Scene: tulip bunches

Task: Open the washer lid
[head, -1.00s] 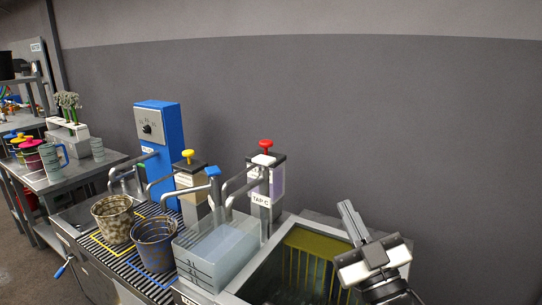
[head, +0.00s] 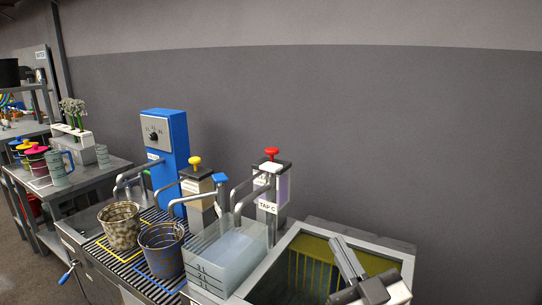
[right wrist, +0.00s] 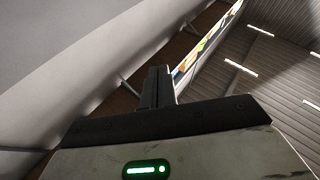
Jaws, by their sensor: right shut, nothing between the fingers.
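I cannot pick out a washer lid for certain in either view. An open-topped steel basin (head: 262,275) with a yellow ribbed inside (head: 312,275) is at the lower right of the head view. My right gripper (head: 341,246) is over the basin's right part, fingers together and pointing up and left, with nothing between them. It hides part of the basin. In the right wrist view the shut fingers (right wrist: 157,72) point up toward the wall and ceiling, touching nothing. My left gripper is not in view.
Behind are taps, one with a red knob (head: 271,153), and a blue box (head: 164,150). A side table (head: 85,183) holds jugs and flowers.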

